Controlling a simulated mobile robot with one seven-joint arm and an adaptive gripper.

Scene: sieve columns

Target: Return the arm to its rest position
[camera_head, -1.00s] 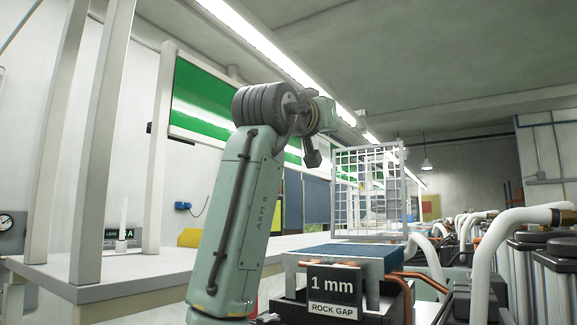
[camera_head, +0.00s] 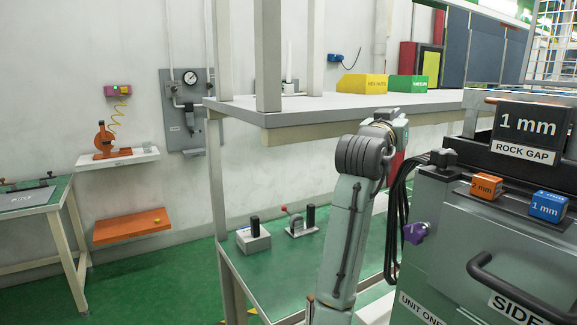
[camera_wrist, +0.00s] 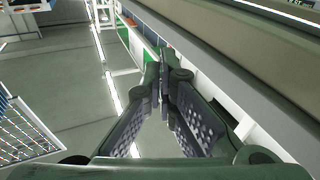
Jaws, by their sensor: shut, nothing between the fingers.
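My arm (camera_head: 345,225) stands upright in the middle of the head view, with its dark ribbed joint near the top. My gripper (camera_wrist: 164,62) shows in the wrist view with its two padded fingers converging and shut, nothing between them. The wrist camera looks up past the fingers toward the ceiling and its light strips. In the head view the fingers cannot be made out behind the upper arm links.
A grey-green machine (camera_head: 425,235) with a "1 mm ROCK GAP" sign (camera_head: 529,130) stands close on the right. An orange block (camera_head: 486,187) and a blue block (camera_head: 548,206) lie on it. A shelved bench (camera_head: 300,108) stands behind my arm. Green floor is open at left.

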